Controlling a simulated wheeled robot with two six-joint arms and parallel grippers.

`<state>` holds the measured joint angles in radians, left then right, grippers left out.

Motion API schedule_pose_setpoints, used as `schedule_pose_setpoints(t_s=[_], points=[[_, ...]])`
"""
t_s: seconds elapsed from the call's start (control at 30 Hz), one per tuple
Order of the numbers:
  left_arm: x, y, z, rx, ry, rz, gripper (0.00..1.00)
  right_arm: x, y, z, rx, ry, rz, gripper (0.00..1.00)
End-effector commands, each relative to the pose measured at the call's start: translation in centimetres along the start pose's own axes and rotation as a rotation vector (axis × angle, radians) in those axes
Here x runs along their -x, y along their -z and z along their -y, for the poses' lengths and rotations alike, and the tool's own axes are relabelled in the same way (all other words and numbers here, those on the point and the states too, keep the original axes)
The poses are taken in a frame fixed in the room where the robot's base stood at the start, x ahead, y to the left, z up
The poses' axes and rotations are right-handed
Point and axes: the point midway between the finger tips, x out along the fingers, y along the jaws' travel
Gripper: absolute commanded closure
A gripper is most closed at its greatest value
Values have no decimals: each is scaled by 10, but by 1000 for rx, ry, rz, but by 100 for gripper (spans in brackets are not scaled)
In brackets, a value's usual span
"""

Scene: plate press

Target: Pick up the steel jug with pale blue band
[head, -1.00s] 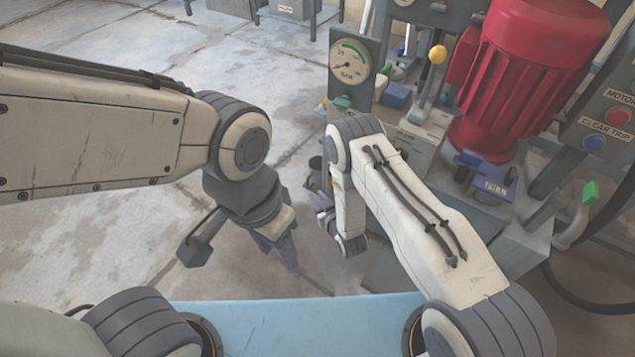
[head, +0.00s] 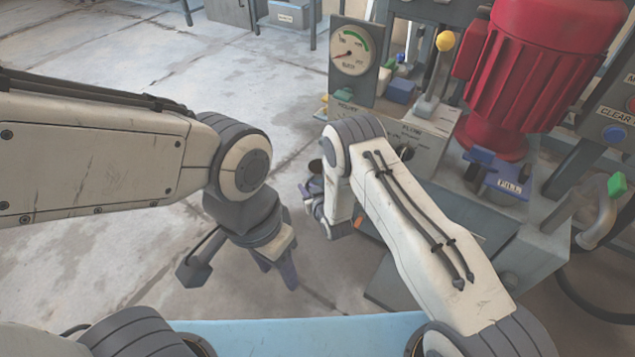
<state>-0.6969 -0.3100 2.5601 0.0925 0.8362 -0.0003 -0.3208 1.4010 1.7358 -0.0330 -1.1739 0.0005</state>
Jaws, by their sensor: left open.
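I cannot make out a steel jug with a pale blue band in the head view. My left gripper (head: 278,272) is open and hangs over the bare floor at the centre left, with nothing seen between its fingers. My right gripper (head: 314,198) is at the front left of the press machine, partly hidden by its own wrist. Its fingers are too small and covered to show whether they are open. A small dark round thing (head: 315,166) shows just above it, too unclear to name.
The press stands at the right, with a red motor (head: 540,70), a pressure gauge (head: 351,50), a yellow-knobbed lever (head: 445,41), a blue valve (head: 497,172) and a green-handled pipe (head: 600,215). A grey bench (head: 288,15) is at the back. The floor (head: 110,245) at the left is clear.

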Motion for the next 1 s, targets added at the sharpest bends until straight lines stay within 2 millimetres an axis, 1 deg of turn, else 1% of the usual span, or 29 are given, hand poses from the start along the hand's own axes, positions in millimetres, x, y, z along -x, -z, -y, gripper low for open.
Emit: schedule_pose_setpoints(t_s=[0.03,0.1,1.0], points=[[0,0,0,0,0,0,50,0,0,0,0,0,0,78],[0,0,0,0,0,0,50,0,0,0,0,0,1,100],[0,0,0,0,0,0,50,1,-2,0,0,-1,3,100]])
